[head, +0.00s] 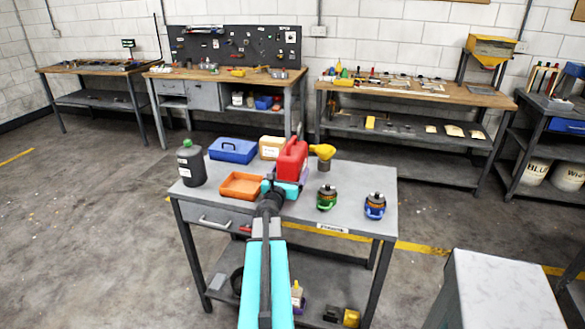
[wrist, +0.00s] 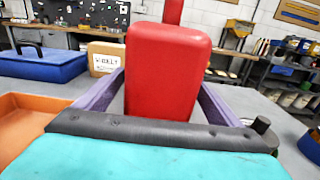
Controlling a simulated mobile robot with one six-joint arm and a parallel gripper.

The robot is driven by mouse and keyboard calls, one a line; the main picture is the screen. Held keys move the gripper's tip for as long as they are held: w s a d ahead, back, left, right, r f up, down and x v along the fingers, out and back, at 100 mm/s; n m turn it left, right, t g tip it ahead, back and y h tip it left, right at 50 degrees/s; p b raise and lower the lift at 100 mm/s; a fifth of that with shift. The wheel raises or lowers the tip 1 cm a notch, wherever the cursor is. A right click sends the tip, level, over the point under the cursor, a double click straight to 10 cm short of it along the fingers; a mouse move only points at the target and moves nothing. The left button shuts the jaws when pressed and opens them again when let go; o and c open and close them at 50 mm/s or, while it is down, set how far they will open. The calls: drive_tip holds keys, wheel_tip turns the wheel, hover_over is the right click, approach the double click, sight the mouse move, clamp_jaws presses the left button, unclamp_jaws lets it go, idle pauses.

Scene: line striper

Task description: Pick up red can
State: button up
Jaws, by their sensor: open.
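The red can (head: 292,158) stands upright on the grey worktable (head: 350,185), near its middle. It also fills the centre of the wrist view (wrist: 166,75). My gripper (head: 287,183) reaches over the table from the front and is at the near side of the can. In the wrist view its two purple fingers lie to the left and right of the can's lower part, spread apart. The can's base is hidden behind the gripper body. Contact between the fingers and the can cannot be made out.
An orange tray (head: 241,186) is close left of my gripper. A blue toolbox (head: 233,150), a cardboard box (head: 271,147) and a dark jug (head: 191,163) stand behind and left. A yellow item (head: 323,154), a green-handled item (head: 326,198) and a blue one (head: 375,206) stand right.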

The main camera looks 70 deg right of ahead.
drive_tip(key=c, duration=2)
drive_tip(key=shift+r, duration=0.15)
drive_tip(key=shift+c, duration=0.8)
drive_tip(key=shift+d+r, duration=0.1)
drive_tip(key=shift+r, duration=0.1)
wheel_tip(320, 180, up, 18)
drive_tip(key=p, duration=0.2)
hover_over(290, 142)
drive_tip(key=shift+f, duration=0.2)
